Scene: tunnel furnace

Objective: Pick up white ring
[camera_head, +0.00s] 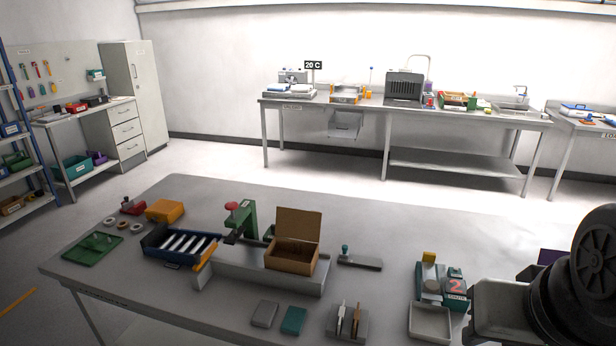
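Three small rings lie in a row on the table's left part, between a green tray (93,248) and a red-based tool (132,207). The right-hand ring (136,228) looks palest, close to white. The middle ring (122,226) looks darker, and the left ring (110,221) is light too. They are too small to tell for sure which is the white one. All three lie flat and apart from each other. My arm shows at the right edge, far across the table from the rings. My gripper's fingers are not in view.
A blue tray with pale bars (181,245), an orange block (165,210), a green press (243,219) and an open cardboard box (292,257) stand right of the rings. A scale-like device (455,289) stands near my arm. The table's back right is clear.

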